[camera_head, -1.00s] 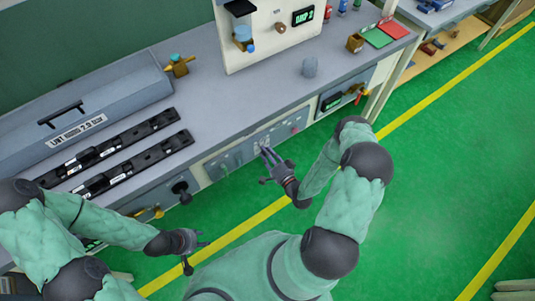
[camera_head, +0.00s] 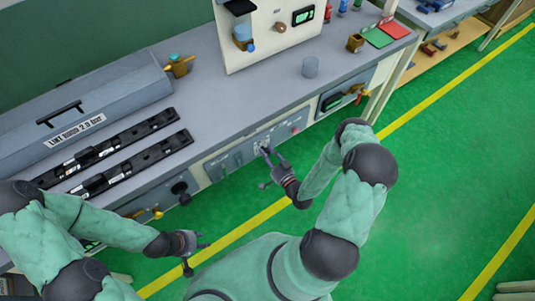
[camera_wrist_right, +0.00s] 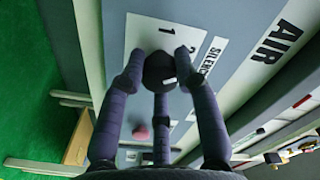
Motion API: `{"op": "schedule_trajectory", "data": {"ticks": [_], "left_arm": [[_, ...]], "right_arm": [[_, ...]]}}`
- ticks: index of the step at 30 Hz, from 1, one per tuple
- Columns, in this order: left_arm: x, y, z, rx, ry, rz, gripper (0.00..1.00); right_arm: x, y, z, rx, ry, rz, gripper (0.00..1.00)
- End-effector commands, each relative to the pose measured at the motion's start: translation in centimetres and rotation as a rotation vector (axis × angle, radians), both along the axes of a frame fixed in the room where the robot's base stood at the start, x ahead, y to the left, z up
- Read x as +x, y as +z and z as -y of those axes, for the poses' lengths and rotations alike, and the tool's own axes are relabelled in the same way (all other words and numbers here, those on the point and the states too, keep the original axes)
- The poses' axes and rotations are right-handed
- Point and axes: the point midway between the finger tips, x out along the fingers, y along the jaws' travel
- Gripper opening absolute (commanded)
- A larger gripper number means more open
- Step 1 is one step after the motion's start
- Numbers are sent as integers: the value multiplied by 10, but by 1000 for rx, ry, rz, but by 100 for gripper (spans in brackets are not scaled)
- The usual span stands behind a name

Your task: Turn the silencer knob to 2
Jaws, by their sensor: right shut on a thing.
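The silencer knob (camera_wrist_right: 160,68) is dark and round in the right wrist view. It sits on a white label plate (camera_wrist_right: 140,35) printed with "1", a partly covered "2" and "SILENCER". My right gripper (camera_wrist_right: 158,72) is shut on the knob, with its fingers around it. Which number the knob points to cannot be told. In the head view my right gripper (camera_head: 267,154) reaches the bench's front panel (camera_head: 232,158), and the knob is hidden there. My left gripper (camera_head: 198,256) is open and empty, over the green floor in front of the bench.
Two black trim rails (camera_head: 130,160) lie on the grey bench top (camera_head: 240,100). A black knob (camera_head: 180,188) projects from the panel at the left. The floor is clear.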

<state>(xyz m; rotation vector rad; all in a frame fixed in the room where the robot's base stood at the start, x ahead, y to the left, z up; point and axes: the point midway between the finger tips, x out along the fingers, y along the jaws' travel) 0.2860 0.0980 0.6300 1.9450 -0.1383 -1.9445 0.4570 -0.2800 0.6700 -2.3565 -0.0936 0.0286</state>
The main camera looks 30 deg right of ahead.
Motion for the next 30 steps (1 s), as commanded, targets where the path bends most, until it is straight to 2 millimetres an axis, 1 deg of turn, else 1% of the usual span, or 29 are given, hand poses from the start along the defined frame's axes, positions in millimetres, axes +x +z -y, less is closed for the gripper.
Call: {"op": "schedule_trajectory", "data": {"ticks": [1, 10, 11, 12, 13, 23, 26, 30], "left_arm": [[0, -1, 0, 0, 0, 0, 40], [0, -1, 0, 0, 0, 0, 40], [0, -1, 0, 0, 0, 0, 40], [0, -1, 0, 0, 0, 0, 40], [0, -1, 0, 0, 0, 0, 40], [0, 0, 0, 0, 0, 0, 40], [0, 0, 0, 0, 0, 0, 40], [0, 0, 0, 0, 0, 0, 40]], "right_arm": [[-3, -5, -8, 9, 15, -16, 0], [-4, -5, -9, 11, 14, -18, 0], [-4, -5, -9, 12, 14, -18, 38], [-4, -5, -9, 12, 13, -17, 49], [-4, -5, -9, 12, 13, -17, 56], [-3, -3, -3, 5, 4, -10, 56], [-9, -3, -2, 4, 3, -10, 56], [-29, -3, 0, 6, 0, -12, 56]]}}
